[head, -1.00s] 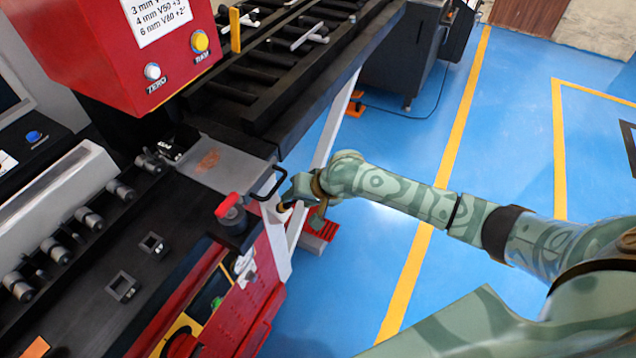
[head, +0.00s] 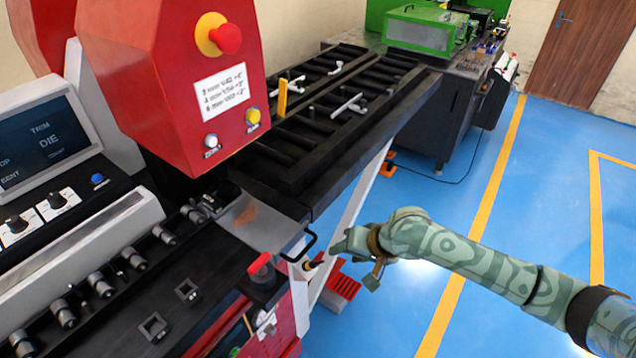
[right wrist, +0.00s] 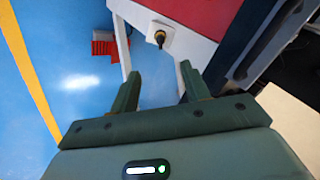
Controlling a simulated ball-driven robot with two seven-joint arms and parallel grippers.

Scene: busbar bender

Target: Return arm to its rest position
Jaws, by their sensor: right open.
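My right arm, green with a pale pattern, comes in from the right in the head view. Its gripper (head: 347,248) is just right of the black bar handle (head: 301,246) at the machine's corner. In the right wrist view the gripper (right wrist: 158,84) has its two green fingers spread, with nothing between them. A black knob with a yellowish ring (right wrist: 160,38) on a white plate lies beyond the fingertips, apart from them. My left gripper is in neither view.
The red bending machine (head: 170,80) and its black roller table (head: 330,120) fill the left and middle. A red-topped knob (head: 262,266) stands at the near bed edge. Blue floor (head: 400,320) is open below and right. A green machine (head: 420,35) stands at the back.

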